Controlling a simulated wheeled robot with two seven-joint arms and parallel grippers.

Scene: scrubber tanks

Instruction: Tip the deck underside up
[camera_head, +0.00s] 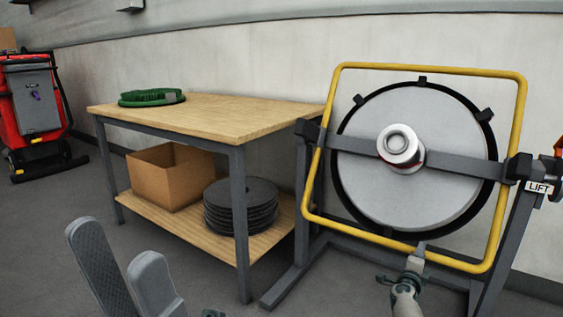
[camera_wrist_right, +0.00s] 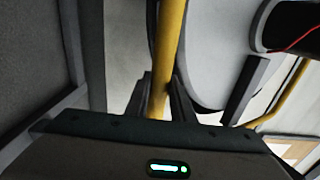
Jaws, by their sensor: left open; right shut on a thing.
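The deck (camera_head: 365,195) stands nearly upright in its stand, a pale grey round plate with a black rim, several black lugs and a silver hub (camera_head: 400,146) in the middle. A dark crossbar (camera_head: 455,163) passes over its face. A yellow tube frame (camera_head: 425,69) surrounds it. My right gripper (camera_head: 419,250) is shut on the frame's lower bar. In the right wrist view the yellow tube (camera_wrist_right: 170,40) runs between its fingers (camera_wrist_right: 162,88). My left gripper (camera_head: 113,240) is open and empty at the lower left, apart from the deck.
A workbench (camera_head: 220,115) stands left of the stand, with a green coiled item (camera_head: 150,97) on top. A cardboard box (camera_head: 165,180) and stacked black discs (camera_head: 240,205) sit on its shelf. A LIFT label (camera_head: 538,187) marks the stand's right side. A red machine (camera_head: 35,110) stands far left.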

